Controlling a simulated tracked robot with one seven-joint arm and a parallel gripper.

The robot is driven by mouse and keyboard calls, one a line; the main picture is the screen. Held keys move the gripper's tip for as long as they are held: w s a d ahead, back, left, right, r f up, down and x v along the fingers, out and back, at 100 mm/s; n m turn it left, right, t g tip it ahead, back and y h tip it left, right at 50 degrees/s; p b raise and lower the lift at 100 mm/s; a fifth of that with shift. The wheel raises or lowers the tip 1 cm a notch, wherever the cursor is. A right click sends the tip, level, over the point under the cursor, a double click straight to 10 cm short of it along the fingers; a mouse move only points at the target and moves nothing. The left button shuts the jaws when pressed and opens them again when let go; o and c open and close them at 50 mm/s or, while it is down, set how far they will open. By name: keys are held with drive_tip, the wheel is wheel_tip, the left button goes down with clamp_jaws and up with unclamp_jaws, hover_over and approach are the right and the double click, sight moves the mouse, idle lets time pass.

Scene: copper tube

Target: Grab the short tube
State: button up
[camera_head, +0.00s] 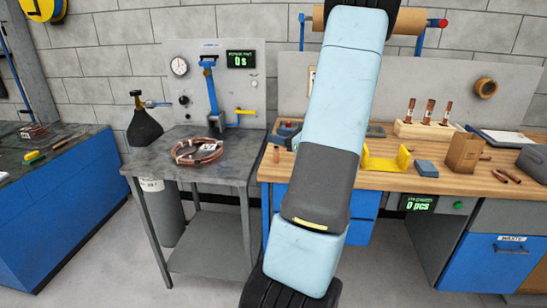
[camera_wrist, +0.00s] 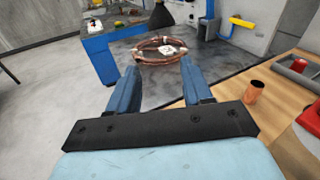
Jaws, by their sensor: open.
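A short copper tube (camera_wrist: 255,92) stands upright near the left edge of the wooden workbench, at the right in the wrist view. It also shows in the head view (camera_head: 276,154), just left of my arm. My gripper (camera_wrist: 157,66) is open and empty, its two blue fingers apart. The tube is to the right of the fingers and not between them. In the head view my arm crosses the middle of the picture and my fingers cannot be made out.
A copper coil (camera_head: 198,151) lies on the grey metal table (camera_head: 150,162). The wooden bench (camera_head: 378,180) also carries a yellow holder (camera_head: 386,162), a block with three upright tubes (camera_head: 425,130), a brown box (camera_head: 464,152) and loose copper pieces (camera_head: 508,176). A red object (camera_wrist: 310,117) is right of the tube.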

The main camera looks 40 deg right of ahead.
drive_tip(key=s+d+f+m+t+h, duration=0.1)
drive_tip(key=s+d+f+m+h, duration=0.15)
drive_tip(key=d, duration=0.25)
approach(278, 151)
drive_tip(key=w, duration=0.3)
drive_tip(key=shift+w, duration=0.2)
drive_tip(key=shift+w+a+f, duration=0.1)
drive_tip(key=shift+w+f, duration=0.15)
drive_tip(key=shift+w, duration=0.05)
drive_tip(key=shift+w+a, duration=0.2)
drive_tip(key=shift+w, duration=1.55)
drive_tip(key=shift+w+a, duration=0.2)
drive_tip(key=shift+w, duration=1.55)
clamp_jaws()
